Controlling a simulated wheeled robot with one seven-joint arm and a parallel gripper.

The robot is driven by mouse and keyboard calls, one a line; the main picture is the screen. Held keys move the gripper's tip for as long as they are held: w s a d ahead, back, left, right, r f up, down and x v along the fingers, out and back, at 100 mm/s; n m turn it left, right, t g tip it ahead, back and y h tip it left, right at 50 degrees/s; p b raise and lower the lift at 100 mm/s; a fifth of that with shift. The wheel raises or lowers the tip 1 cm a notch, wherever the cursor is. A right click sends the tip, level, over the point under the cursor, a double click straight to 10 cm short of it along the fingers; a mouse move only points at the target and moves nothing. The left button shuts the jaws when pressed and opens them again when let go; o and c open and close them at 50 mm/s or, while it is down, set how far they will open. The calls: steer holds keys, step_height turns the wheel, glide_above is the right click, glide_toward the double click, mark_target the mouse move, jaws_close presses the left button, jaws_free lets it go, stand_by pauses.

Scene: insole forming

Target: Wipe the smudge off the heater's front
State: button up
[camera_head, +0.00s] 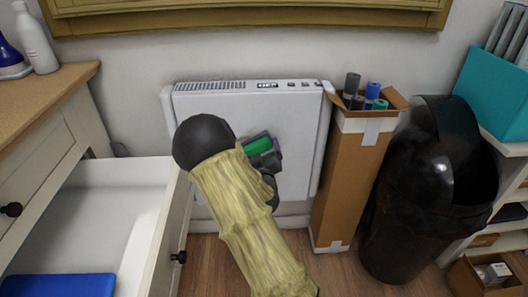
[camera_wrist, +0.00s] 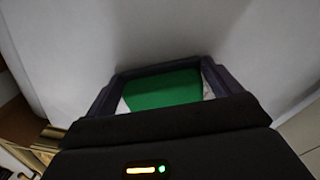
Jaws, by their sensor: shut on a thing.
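The heater (camera_head: 292,112) is a white upright panel against the wall, with a vent grille and small controls along its top. My gripper (camera_head: 264,152) is in front of the middle of its front and shut on a green cloth or sponge (camera_head: 258,145). In the wrist view the green piece (camera_wrist: 163,90) sits between the dark fingers, close to the plain white heater front (camera_wrist: 150,30). I cannot tell whether it touches. No clear smudge shows; a soft grey shade lies above the fingers. My arm hides the heater's lower middle.
An open white drawer (camera_head: 165,215) with a blue item (camera_head: 58,286) is at left. A tall cardboard box (camera_head: 345,185) of rolls stands close to the heater's right side, then a black bin (camera_head: 425,190). A gold-brown frame (camera_head: 250,20) hangs above.

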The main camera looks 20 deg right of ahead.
mark_target(251, 154)
steer(key=a, duration=0.3)
steer(key=shift+w, duration=0.4)
steer(key=shift+s+d, duration=0.15)
steer(key=shift+d, duration=0.15)
steer(key=shift+a, duration=0.1)
steer(key=shift+w+a, duration=0.4)
steer(key=shift+a, duration=0.5)
steer(key=shift+w+a, duration=0.35)
steer(key=shift+a, duration=0.5)
steer(key=shift+a, duration=0.1)
steer(key=shift+w+a+p, duration=0.2)
steer(key=shift+w+a, duration=0.05)
steer(key=shift+a, duration=0.6)
steer(key=shift+w+a+p, duration=0.15)
steer(key=shift+w+a, duration=0.1)
steer(key=shift+a, duration=0.55)
